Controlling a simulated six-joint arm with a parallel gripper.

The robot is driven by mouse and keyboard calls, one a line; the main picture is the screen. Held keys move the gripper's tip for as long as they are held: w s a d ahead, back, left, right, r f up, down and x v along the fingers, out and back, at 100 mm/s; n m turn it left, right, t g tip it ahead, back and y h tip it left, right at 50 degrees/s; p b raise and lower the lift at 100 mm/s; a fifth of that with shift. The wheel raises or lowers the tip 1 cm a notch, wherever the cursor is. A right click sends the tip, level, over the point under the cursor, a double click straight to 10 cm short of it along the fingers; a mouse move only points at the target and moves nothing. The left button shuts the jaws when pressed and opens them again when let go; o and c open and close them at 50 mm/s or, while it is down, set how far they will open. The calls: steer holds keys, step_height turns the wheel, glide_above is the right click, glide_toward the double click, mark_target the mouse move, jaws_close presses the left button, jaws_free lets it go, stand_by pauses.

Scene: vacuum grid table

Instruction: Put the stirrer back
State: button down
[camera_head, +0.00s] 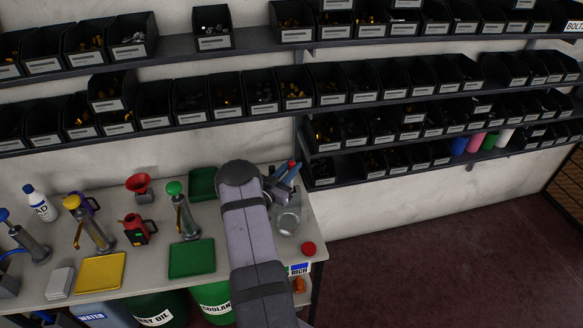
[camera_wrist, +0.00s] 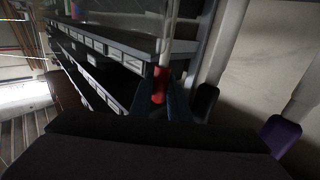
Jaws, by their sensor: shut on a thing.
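My gripper (camera_head: 287,173) is above the right end of the workbench, beyond my arm. In the wrist view, its dark blue fingers (camera_wrist: 176,103) are shut on the red part of the stirrer (camera_wrist: 160,84). A bit of the stirrer's red also shows between the fingers in the head view (camera_head: 291,164). A clear glass vessel (camera_head: 288,222) stands on the bench below and nearer than the gripper. A clear wall (camera_wrist: 135,18) shows beyond the red part in the wrist view. I cannot tell whether the stirrer's far end is inside the vessel.
A red round lid (camera_head: 308,249) lies near the bench's right corner. Green (camera_head: 192,258) and yellow (camera_head: 100,272) trays, pump dispensers (camera_head: 186,212) and a red can (camera_head: 137,230) stand to the left. Bin shelves (camera_head: 255,112) line the wall behind. My arm hides part of the bench.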

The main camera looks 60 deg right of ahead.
steer(key=c, duration=2)
jaws_free()
steer(key=shift+f, duration=0.1)
steer(key=shift+o, duration=0.3)
steer(key=shift+r, duration=0.2)
steer(key=a+p, duration=0.3)
steer(key=a, duration=0.9)
